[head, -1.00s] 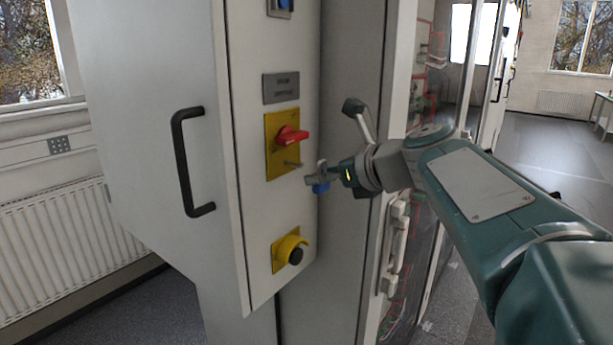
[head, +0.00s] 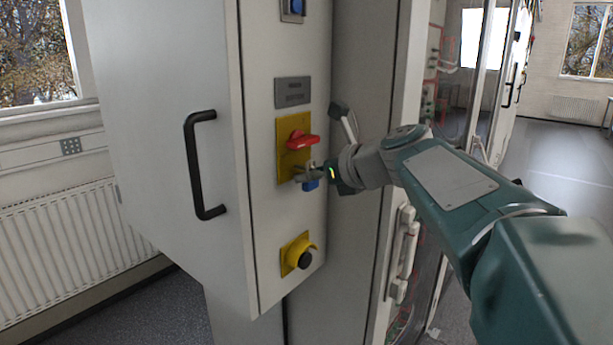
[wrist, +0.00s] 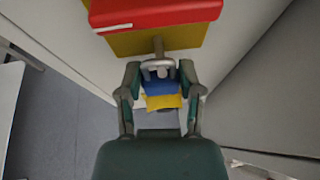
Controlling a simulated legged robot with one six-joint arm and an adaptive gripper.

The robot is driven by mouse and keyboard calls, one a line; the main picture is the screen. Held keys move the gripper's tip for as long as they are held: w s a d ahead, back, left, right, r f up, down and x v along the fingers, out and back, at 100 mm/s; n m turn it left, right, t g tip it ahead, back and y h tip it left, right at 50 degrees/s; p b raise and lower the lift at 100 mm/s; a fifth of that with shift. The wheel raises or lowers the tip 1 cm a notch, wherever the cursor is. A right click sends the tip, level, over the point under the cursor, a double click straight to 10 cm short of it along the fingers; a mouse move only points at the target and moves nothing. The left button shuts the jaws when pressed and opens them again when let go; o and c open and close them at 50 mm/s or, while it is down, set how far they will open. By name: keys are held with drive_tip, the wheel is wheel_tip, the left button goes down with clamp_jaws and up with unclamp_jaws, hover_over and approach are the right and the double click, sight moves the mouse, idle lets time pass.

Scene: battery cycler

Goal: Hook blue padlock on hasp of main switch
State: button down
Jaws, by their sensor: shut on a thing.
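The main switch has a red handle (head: 303,141) on a yellow plate (head: 290,165); they also fill the top of the wrist view. A grey hasp peg (wrist: 158,46) sticks out below the red handle. My gripper (head: 312,174) is shut on the blue padlock (wrist: 160,88), whose body hangs between the fingers. In the head view the blue body (head: 310,185) shows just under the fingers. The padlock's grey shackle (wrist: 158,66) is up at the peg's end in the wrist view. I cannot tell whether it is around the peg or only against it.
A yellow-based black button (head: 300,256) sits lower on the same panel. A grey label plate (head: 293,92) is above the switch. A black door handle (head: 200,165) stands out to the left. The cabinet side is close right of my gripper.

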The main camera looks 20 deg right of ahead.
drive_tip(key=shift+w, duration=0.35)
drive_tip(key=shift+w+a, duration=0.45)
drive_tip(key=shift+w, duration=0.05)
drive_tip(key=shift+f, duration=0.55)
drive_tip(key=shift+c, duration=0.8)
unclamp_jaws()
drive_tip(key=shift+w+a, duration=0.1)
